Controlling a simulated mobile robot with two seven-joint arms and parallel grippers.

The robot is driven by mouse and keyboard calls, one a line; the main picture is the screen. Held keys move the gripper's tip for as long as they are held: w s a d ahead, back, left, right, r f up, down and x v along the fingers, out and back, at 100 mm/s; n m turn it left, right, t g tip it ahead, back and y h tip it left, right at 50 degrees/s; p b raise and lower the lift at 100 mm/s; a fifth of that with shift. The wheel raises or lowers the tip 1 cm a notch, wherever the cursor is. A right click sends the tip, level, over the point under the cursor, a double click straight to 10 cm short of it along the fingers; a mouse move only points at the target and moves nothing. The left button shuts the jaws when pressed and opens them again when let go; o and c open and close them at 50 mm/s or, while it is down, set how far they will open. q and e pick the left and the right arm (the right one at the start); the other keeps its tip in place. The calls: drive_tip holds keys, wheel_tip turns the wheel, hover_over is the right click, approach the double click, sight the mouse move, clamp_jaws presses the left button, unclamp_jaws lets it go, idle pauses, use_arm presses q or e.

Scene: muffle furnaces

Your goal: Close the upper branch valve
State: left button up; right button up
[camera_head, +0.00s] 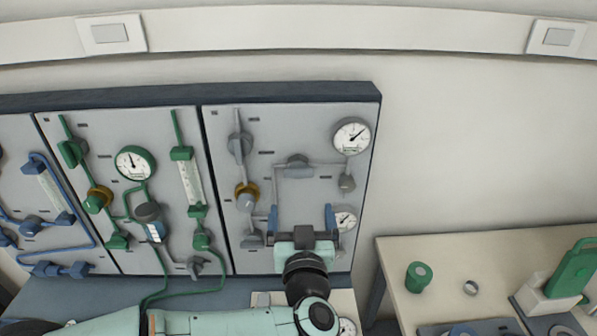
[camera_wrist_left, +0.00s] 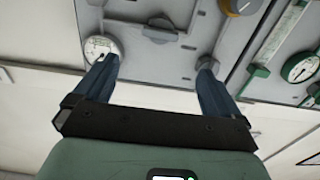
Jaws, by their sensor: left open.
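The grey valve (camera_head: 298,163), probably the upper branch valve, sits on the upper horizontal pipe of the right grey panel (camera_head: 225,130). Its handle looks roughly level, along the pipe. In the left wrist view the valve (camera_wrist_left: 162,31) lies beyond and between the fingertips, apart from them. My left gripper (camera_head: 302,212) is open and empty in front of the panel, below the valve in the head view. Its two blue fingers (camera_wrist_left: 157,66) are spread wide to either side. The gripper hides part of the lower pipework. My right gripper is not in view.
A round gauge (camera_head: 351,135) is right of the valve, with another gauge (camera_head: 344,218) below. A yellow-collared knob (camera_head: 247,195) and a grey valve (camera_head: 240,144) are to the left. A table (camera_head: 450,255) with a green roll (camera_head: 418,277) stands at right.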

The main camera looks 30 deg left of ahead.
sight(299, 174)
use_arm(q)
drive_tip(key=p+x, duration=0.2)
drive_tip(key=x, duration=0.9)
drive_tip(key=shift+w+a+r, duration=0.15)
drive_tip(key=shift+w, duration=0.1)
drive_tip(key=shift+w+a, duration=0.25)
drive_tip(key=shift+w, duration=0.05)
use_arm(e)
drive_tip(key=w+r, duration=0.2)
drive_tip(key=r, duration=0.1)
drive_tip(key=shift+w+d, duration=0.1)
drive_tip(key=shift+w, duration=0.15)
use_arm(q)
drive_tip(key=c, duration=1.1)
